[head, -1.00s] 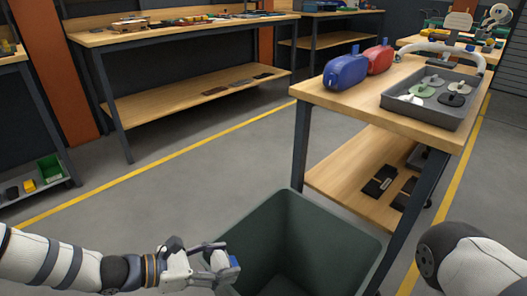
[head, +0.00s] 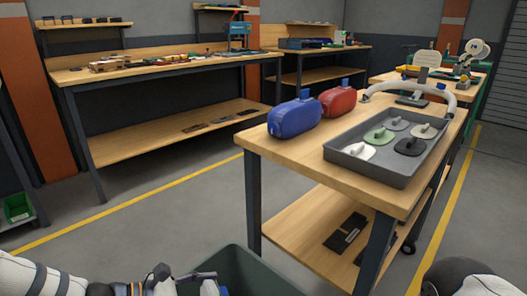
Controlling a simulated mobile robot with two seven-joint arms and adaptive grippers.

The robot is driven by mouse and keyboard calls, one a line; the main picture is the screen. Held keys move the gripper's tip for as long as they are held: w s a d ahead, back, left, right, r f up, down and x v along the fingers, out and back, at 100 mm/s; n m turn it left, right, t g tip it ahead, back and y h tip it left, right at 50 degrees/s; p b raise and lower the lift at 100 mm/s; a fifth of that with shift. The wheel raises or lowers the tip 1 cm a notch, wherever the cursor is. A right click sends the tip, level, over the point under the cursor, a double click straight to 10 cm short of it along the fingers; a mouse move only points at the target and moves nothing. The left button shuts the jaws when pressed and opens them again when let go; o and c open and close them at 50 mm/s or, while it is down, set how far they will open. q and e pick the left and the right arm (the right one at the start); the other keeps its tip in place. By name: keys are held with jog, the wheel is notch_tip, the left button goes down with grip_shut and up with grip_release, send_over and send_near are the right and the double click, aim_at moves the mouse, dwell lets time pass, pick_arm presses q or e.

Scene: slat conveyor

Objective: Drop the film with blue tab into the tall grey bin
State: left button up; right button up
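The tall bin (head: 235,258), dark greenish grey, stands on the floor at the bottom of the head view. Only its rim and upper inside show. My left gripper (head: 205,284) is at the bottom edge, over the bin's left side and partly cut off. It is shut on a crumpled whitish film (head: 210,289), of which only a little shows. A bit of the blue tab (head: 223,291) shows beside it. My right gripper is out of view; only part of my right arm shows at bottom right.
A wooden workbench (head: 275,151) stands right behind the bin. It carries a blue container (head: 293,118), a red container (head: 338,101) and a grey tray (head: 375,168) with several handled pieces. A longer bench (head: 140,69) stands at the back left. Open floor lies between.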

pick_arm(q)
notch_tip(320, 180, down, 6)
jog(key=b, duration=0.3)
jog(key=shift+a+r, duration=0.1)
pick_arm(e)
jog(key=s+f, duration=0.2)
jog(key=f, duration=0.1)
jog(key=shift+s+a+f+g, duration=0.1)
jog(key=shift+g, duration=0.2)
pick_arm(q)
jog(key=o, duration=0.8)
jog(key=shift+o, duration=0.2)
jog(key=v, duration=1.2)
jog(key=shift+s+a, duration=0.1)
jog(key=shift+s, duration=0.05)
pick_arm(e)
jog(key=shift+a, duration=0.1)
